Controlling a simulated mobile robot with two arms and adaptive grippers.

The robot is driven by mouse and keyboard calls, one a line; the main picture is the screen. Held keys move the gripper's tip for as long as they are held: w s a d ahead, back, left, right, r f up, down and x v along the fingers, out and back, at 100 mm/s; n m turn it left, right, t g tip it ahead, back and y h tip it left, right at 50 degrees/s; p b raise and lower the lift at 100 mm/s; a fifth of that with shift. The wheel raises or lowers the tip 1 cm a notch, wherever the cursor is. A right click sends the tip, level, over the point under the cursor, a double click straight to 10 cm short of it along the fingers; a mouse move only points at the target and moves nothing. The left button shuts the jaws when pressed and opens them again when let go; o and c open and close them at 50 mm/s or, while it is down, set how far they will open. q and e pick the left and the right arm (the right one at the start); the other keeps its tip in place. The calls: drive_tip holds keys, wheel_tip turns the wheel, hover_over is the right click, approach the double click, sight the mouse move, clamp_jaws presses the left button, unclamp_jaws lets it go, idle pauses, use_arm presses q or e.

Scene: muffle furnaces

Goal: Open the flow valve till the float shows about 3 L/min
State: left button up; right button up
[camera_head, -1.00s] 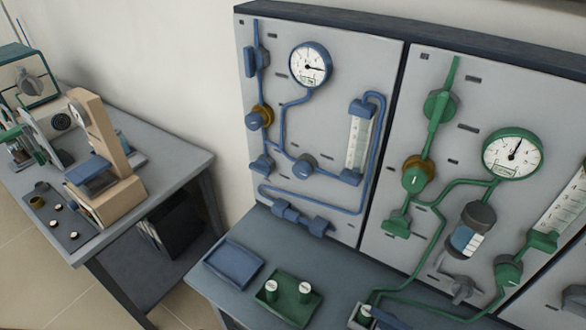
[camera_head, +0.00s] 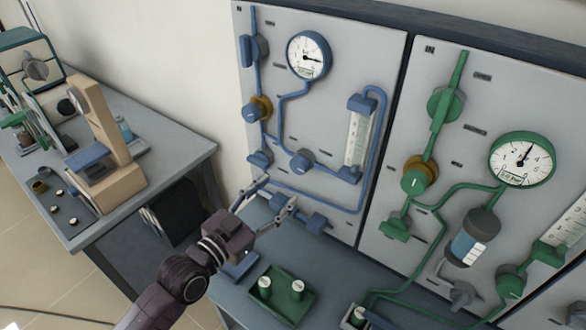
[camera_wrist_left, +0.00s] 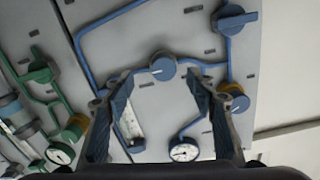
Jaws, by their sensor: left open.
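The blue-piped panel (camera_head: 340,100) carries a blue flow valve knob (camera_head: 302,160) below the round gauge (camera_head: 309,55). To its right a flow tube with a white scale (camera_head: 357,138) stands upright; its float is too small to read. My left gripper (camera_head: 279,192) is open and empty, below and in front of the knob in the head view. In the left wrist view, which looks upside down, the knob (camera_wrist_left: 163,68) lies between the two spread fingers and beyond their tips, apart from them. The flow tube (camera_wrist_left: 132,122) is partly hidden by a finger there.
A green-piped panel (camera_head: 385,230) with a similar gauge (camera_head: 522,160) adjoins on the right. On the bench below are a green tray (camera_head: 272,305) with two small white-topped pots and a blue tray (camera_head: 240,266), partly hidden by my arm. A side table (camera_head: 165,165) stands left.

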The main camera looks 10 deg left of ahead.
sight(297, 167)
use_arm(q)
drive_tip(key=x, duration=0.2)
drive_tip(key=r+p+x, duration=0.1)
drive_tip(key=x, duration=0.4)
drive_tip(key=shift+w+r+p, duration=0.2)
drive_tip(key=shift+w+p, duration=0.2)
drive_tip(key=shift+w, duration=0.05)
drive_tip(key=c, duration=1.1)
